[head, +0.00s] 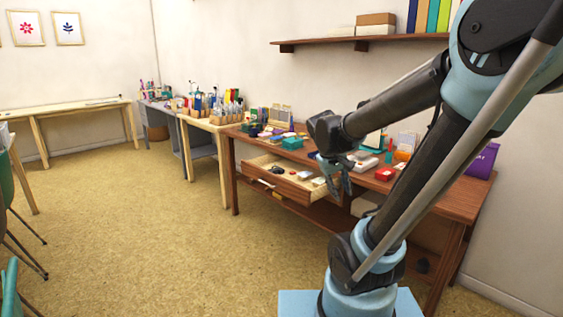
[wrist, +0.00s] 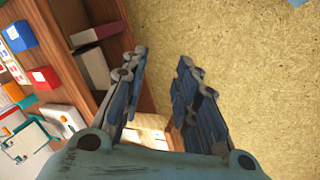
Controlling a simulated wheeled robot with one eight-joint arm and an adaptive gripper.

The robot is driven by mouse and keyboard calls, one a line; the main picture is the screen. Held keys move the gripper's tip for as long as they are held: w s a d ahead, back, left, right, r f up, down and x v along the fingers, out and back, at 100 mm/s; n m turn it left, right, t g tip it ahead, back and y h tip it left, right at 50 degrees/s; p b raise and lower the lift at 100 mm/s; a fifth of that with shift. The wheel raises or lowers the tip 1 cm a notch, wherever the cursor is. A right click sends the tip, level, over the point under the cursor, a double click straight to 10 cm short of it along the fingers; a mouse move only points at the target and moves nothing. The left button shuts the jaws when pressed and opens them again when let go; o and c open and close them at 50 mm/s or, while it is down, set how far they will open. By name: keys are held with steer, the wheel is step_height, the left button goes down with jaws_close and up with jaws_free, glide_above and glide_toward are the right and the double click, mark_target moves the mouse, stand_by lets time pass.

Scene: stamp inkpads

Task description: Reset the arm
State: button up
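My arm reaches out over the front of a brown wooden desk (head: 455,203) in the head view. My gripper (head: 337,181) hangs beside an open drawer (head: 292,190), which holds a few small items. In the wrist view my gripper (wrist: 165,62) has its two blue fingers apart, with bare floor and wood visible between them. It holds nothing there. Part of the desk's front is hidden behind my arm in the head view.
The desk top carries a teal box (head: 292,143), a red box (head: 384,173) and a purple item (head: 483,160). A shelf (head: 365,40) hangs above. Open carpet (head: 130,230) lies left of the desk. A chair stands at the left edge.

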steer(key=s+f+m+y, duration=0.1)
steer(key=s+f+y, duration=0.1)
steer(key=s, duration=0.5)
steer(key=s+f+m+y, duration=0.1)
steer(key=s+f, duration=0.4)
steer(key=s, duration=0.2)
steer(key=shift+a+m+y, duration=0.4)
steer(key=shift+w+f, duration=0.2)
steer(key=shift+w, duration=0.2)
